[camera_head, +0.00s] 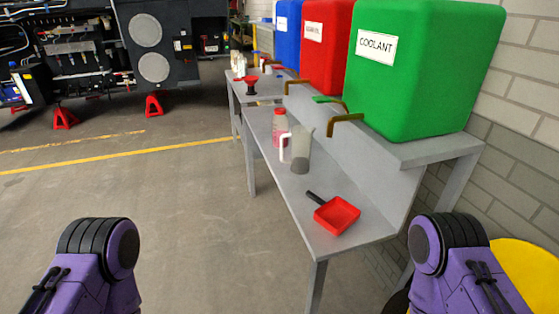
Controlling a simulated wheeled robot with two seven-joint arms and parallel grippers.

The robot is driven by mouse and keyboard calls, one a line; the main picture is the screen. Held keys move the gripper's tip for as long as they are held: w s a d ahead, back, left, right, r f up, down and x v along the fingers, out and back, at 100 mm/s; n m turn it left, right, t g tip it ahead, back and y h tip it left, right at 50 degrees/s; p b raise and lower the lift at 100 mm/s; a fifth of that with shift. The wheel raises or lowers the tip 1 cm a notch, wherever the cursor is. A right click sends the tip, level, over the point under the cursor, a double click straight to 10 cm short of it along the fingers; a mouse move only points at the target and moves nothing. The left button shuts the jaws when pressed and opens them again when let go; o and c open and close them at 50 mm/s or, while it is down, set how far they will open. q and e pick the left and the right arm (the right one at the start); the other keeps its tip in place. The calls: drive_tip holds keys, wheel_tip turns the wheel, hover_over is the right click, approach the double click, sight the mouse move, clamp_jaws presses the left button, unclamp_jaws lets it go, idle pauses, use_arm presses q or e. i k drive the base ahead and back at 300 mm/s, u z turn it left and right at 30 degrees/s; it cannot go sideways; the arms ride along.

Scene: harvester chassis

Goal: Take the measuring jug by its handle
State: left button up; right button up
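The measuring jug (301,150) is a grey, semi-clear upright vessel on the lower shelf of the bench in the middle of the view. My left arm shows at the lower left and my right arm at the lower right, both well short of the jug. The fingers of both grippers are out of view.
The grey shelf (290,199) carries a red dustpan-like scoop (337,215) near its close end. Green (425,65), red (327,45) and blue (288,22) tanks stand above, with taps overhanging the shelf. Open floor (150,205) lies left of the bench. Red jack stands (64,117) are far left.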

sight(302, 135)
drive_tip(key=u, duration=0.25)
drive_tip(key=k, duration=0.35)
drive_tip(key=u, duration=0.05)
drive_tip(key=i, duration=0.9)
drive_tip(key=z, duration=1.4)
drive_tip(key=i, duration=0.2)
